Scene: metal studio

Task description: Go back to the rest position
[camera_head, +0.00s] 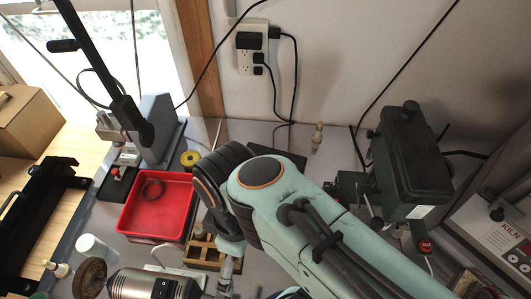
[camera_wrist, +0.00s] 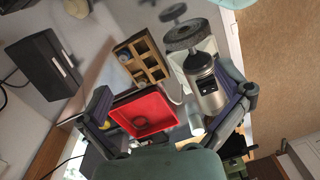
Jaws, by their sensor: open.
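My gripper (camera_wrist: 166,92) shows in the wrist view, with its two dark fingers spread wide at left and right. Nothing is between the pads; the things seen through the gap lie beyond them. A red tray (camera_head: 160,222) holds a dark ring (camera_head: 153,189) and stands left of my arm. The tray also shows in the wrist view (camera_wrist: 160,105).
A wooden divided box (camera_head: 205,254) stands beside my arm. A metal cylindrical tool (camera_head: 140,285) and white cup (camera_head: 95,248) lie near the front. A dark green machine (camera_head: 410,160) and kiln (camera_head: 490,235) are at the right.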

